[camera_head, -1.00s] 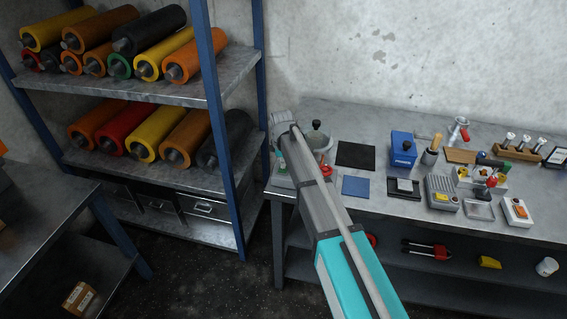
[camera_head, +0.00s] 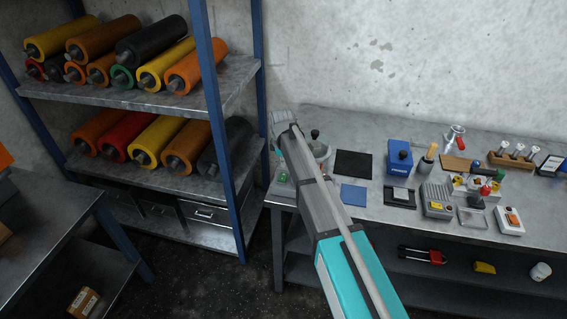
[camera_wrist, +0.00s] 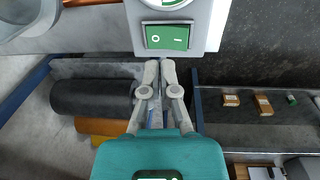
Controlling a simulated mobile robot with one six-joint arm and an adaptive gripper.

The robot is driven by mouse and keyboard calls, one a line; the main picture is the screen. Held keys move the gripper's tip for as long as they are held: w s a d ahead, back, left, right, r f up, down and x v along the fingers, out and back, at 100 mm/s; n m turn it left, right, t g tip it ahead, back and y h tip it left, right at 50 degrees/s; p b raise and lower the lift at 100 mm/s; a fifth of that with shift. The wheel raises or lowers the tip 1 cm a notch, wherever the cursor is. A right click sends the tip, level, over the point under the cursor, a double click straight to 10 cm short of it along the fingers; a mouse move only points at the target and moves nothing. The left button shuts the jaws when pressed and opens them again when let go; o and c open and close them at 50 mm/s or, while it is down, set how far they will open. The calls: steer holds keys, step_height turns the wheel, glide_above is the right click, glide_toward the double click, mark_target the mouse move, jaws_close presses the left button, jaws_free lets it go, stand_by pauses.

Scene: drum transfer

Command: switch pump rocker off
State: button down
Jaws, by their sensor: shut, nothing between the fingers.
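The pump rocker (camera_wrist: 167,37) is a green switch marked O on the left and a bar on the right, set in a light grey housing (camera_wrist: 207,25) at the top of the wrist view. Which side is pressed in, I cannot tell. My gripper (camera_wrist: 160,69) is shut and empty, with its fingertips just below the rocker in that view. I cannot tell whether they touch the housing. A grey bowl with a black knob (camera_head: 315,134) shows beside the arm on the bench.
The bench (camera_head: 330,199) carries a black mat (camera_head: 354,164), a blue mat (camera_head: 353,195), a blue box (camera_head: 399,158) and several small devices to the right. A shelf rack (camera_head: 222,130) with several coloured rollers stands close on the left. Open floor lies between the tables.

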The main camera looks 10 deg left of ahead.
mark_target(284, 174)
step_height(284, 174, up, 9)
steer(key=w+p, duration=0.1)
steer(key=p, duration=0.7)
steer(key=shift+w, duration=0.15)
steer(key=shift+r, duration=0.1)
stand_by(0.4)
steer(key=s+d+f+m+b, duration=0.1)
steer(key=s+d+m, duration=0.5)
steer(key=d, duration=0.5)
steer(key=s+d+f+m+b, duration=0.1)
steer(key=s+d+m, duration=0.4)
steer(key=s+d, duration=0.5)
steer(key=s+d+f+m+g+b, duration=0.1)
steer(key=s+d+m, duration=0.5)
steer(key=d, duration=0.7)
steer(key=shift+s+f+m+b, duration=0.3)
steer(key=shift+s+f+b, duration=0.2)
steer(key=shift+s+f, duration=0.45)
steer(key=shift+s+r, duration=0.15)
